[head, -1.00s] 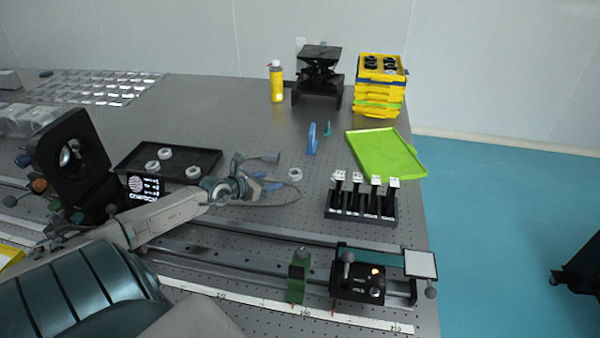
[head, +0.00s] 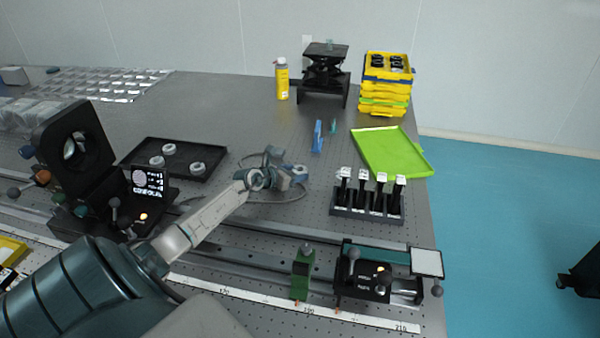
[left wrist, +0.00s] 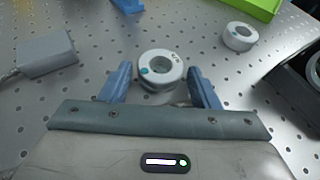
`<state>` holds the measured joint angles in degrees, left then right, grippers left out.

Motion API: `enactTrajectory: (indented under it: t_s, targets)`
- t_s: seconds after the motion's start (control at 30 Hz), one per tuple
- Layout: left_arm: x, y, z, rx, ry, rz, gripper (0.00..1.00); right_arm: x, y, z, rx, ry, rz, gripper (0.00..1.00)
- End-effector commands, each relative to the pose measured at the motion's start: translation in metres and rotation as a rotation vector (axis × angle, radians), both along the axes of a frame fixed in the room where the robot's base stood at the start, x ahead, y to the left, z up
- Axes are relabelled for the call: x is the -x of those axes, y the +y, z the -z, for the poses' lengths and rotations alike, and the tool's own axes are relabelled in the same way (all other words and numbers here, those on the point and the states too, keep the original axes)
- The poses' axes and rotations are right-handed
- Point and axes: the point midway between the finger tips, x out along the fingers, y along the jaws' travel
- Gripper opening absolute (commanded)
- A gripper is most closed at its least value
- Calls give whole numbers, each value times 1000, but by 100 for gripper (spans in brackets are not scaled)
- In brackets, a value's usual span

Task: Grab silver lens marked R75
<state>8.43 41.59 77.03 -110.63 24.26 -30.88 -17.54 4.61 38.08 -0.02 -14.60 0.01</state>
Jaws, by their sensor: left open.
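A silver ring-shaped lens (left wrist: 158,67) with a teal dot and small dark lettering lies on the perforated table in the left wrist view. The lettering is too small to read with certainty. My left gripper (left wrist: 162,84) is open, its two blue fingers on either side of this lens, with visible gaps. A second silver lens (left wrist: 240,36) lies farther off to the right. In the head view my left gripper (head: 286,174) is low over the table, left of the black holder, and hides much of what is under it. My right gripper is not in view.
A black tray (head: 215,155) holds several silver rings at the left. A black holder (head: 367,212) with upright tools stands at the right, before a green tray (head: 390,152). A grey box (left wrist: 45,54) with a cable lies left of the gripper. Rail equipment runs along the front.

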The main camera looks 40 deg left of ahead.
Motion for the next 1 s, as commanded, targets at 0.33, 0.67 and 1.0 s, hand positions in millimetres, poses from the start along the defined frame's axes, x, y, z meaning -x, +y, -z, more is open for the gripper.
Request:
enactTrajectory:
  t_s: [0.33,0.67,1.0]
  targets:
    - [-2,0,1,-1,0,0,42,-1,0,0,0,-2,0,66]
    - [-2,0,1,-1,0,0,21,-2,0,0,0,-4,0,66]
    - [-2,0,-49,-5,-2,2,21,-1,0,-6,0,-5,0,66]
